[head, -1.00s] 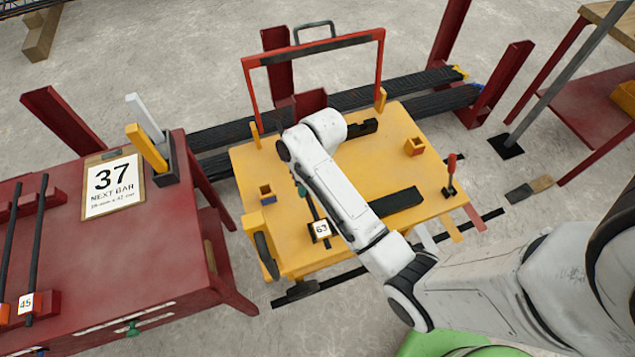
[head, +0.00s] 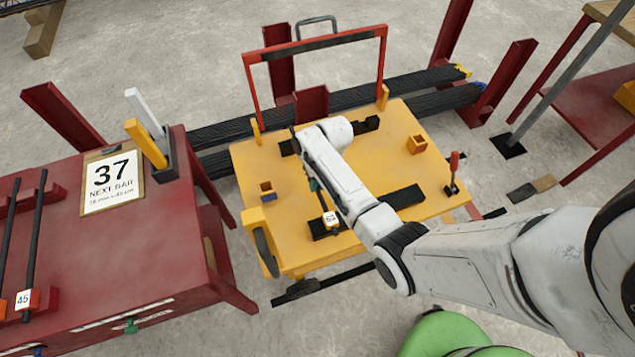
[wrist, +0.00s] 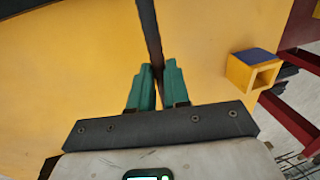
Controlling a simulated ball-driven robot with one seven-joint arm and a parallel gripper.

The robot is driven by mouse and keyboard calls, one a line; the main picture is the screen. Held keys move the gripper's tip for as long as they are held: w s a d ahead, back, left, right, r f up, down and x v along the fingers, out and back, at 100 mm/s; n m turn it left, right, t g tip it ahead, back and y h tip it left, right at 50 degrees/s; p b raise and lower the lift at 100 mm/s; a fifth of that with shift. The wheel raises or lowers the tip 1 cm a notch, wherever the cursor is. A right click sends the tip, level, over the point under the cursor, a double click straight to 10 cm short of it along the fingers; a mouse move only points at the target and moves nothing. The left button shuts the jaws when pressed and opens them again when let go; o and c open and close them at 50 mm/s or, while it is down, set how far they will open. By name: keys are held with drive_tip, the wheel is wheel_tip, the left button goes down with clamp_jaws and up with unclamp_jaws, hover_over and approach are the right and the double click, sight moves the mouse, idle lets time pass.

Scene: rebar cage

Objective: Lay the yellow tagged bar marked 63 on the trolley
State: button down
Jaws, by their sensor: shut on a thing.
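The dark bar (head: 321,200) has a small pale tag (head: 330,218) whose number is hard to read now; it read 63 a second ago. My gripper (head: 313,185) is shut on this bar with green fingers, and the wrist view shows the fingers (wrist: 157,85) closed around its shaft (wrist: 148,28). The yellow trolley (head: 385,160) lies beneath. The bar is over the trolley's left half, its tagged end near a black block (head: 322,231) at the front. My arm hides part of the bar, and I cannot tell whether it touches the blocks.
More black blocks (head: 405,197) sit on the trolley's right half. A red handle frame (head: 318,41) rises at the back, and a red-handled lever (head: 453,172) stands at the right. The red bench (head: 120,250) at left holds a bar tagged 45 (head: 24,299) and a board reading 37 (head: 112,183).

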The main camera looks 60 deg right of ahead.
drive_tip(key=shift+f, duration=0.1)
drive_tip(key=c, duration=1.1)
unclamp_jaws()
wheel_tip(320, 180, up, 12)
drive_tip(key=s+d+p, duration=0.1)
drive_tip(key=d, duration=0.1)
drive_tip(key=s+a+r+n+h, duration=0.2)
drive_tip(key=s+a+n, duration=0.4)
drive_tip(key=s+a, duration=0.9)
drive_tip(key=s, duration=0.4)
drive_tip(key=shift+r, duration=0.4)
drive_tip(key=shift+a, duration=0.1)
